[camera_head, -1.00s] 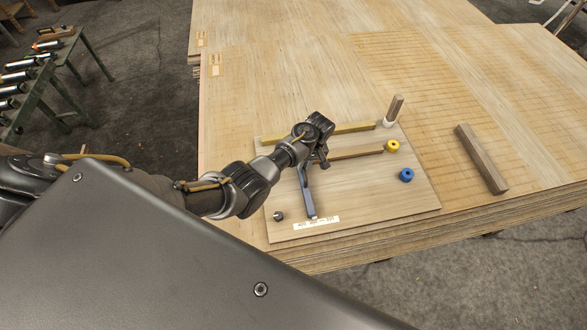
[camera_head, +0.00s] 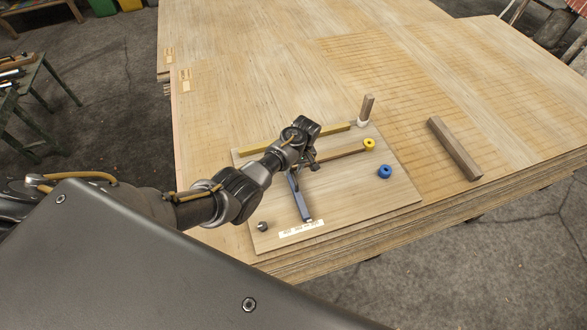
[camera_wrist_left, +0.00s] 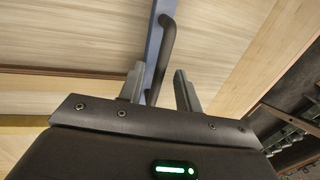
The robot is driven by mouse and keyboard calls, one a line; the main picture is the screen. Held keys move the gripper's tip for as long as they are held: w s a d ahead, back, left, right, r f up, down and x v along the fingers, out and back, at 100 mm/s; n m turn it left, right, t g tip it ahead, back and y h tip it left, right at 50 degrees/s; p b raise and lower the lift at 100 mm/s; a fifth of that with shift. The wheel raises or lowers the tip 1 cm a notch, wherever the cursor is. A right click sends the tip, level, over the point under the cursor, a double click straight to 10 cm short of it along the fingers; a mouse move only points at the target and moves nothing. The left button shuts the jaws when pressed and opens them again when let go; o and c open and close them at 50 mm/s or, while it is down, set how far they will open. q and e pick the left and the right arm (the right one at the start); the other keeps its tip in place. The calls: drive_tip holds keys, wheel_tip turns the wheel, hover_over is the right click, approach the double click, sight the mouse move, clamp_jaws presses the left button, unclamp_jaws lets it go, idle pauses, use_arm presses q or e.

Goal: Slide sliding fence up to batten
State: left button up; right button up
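The sliding fence (camera_head: 299,199) is a blue-grey bar lying across the near part of a wooden board, its near end beside a white label strip. In the left wrist view the fence (camera_wrist_left: 155,42) carries a dark bent handle (camera_wrist_left: 166,45). My left gripper (camera_head: 306,165) is over the fence's far end. In the wrist view its fingers (camera_wrist_left: 160,80) stand apart on either side of the handle, which is closer to the left finger; I cannot tell whether they touch. A brown strip (camera_head: 343,152) and a yellow strip (camera_head: 290,140) lie on the board; I cannot tell which is the batten.
A yellow knob (camera_head: 369,144) sits at the brown strip's right end, with a blue ring (camera_head: 384,171) nearby. An upright wooden peg (camera_head: 367,108) stands at the back. A loose dark block (camera_head: 455,148) lies right of the board (camera_head: 370,194). A dark nut (camera_head: 263,227) is front left.

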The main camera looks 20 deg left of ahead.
use_arm(q)
wheel_tip(320, 180, up, 10)
drive_tip(key=w+d, duration=0.1)
drive_tip(key=shift+w+d+r, duration=0.2)
drive_tip(key=shift+d+r, duration=0.05)
idle(0.5)
